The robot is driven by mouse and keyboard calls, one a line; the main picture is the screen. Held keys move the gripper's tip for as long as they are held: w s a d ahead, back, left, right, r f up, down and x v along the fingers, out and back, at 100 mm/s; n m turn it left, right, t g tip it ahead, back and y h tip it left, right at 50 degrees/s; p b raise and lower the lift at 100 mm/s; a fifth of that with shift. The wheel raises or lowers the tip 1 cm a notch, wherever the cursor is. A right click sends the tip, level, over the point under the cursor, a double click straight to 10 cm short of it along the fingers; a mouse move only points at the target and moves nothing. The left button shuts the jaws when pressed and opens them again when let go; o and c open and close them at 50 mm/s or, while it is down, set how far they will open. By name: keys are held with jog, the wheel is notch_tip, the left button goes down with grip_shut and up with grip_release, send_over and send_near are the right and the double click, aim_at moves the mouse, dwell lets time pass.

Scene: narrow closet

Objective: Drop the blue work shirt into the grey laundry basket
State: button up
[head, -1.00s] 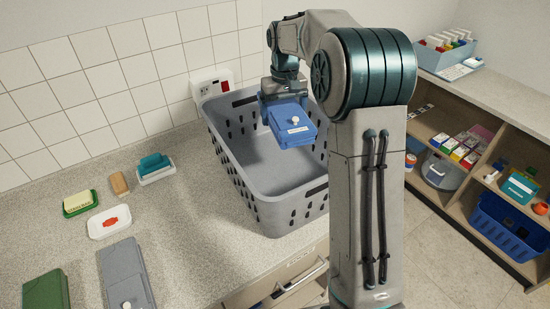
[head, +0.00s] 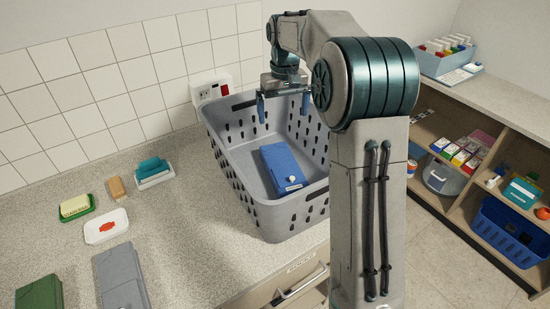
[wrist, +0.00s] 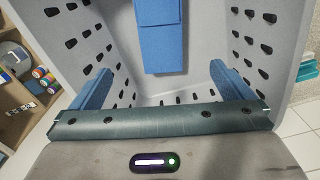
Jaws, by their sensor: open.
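The folded blue work shirt (head: 281,166) lies inside the grey laundry basket (head: 262,214), on its floor toward the near right end. The basket stands on the speckled counter. In the wrist view the shirt (wrist: 160,38) shows at the top middle, apart from my fingers, with basket walls (wrist: 268,40) on both sides. My gripper (head: 283,108) is open and empty above the far part of the basket. Its two blue fingers are spread wide with nothing between them.
A grey folded garment (head: 121,278) and a green one (head: 40,293) lie at the counter's front left. Soap dishes (head: 105,226) and a brush (head: 154,172) lie left of the basket. A wall socket (head: 211,87) is behind it. Shelves (head: 470,150) stand at right.

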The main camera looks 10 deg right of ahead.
notch_tip(320, 180, up, 11)
jog(key=shift+f, duration=0.2)
dwell(0.4)
jog(key=s+f+t, duration=0.2)
jog(key=s, duration=1.4)
jog(key=s+f+t, duration=0.1)
jog(key=s+f, duration=0.4)
jog(key=s, duration=0.2)
jog(key=s+f+m, duration=0.1)
jog(key=s+f, duration=0.4)
jog(key=s, duration=0.3)
jog(key=shift+s+f+t+b, duration=0.15)
jog(key=shift+f+t+b, duration=0.15)
jog(key=shift+f+t, duration=0.1)
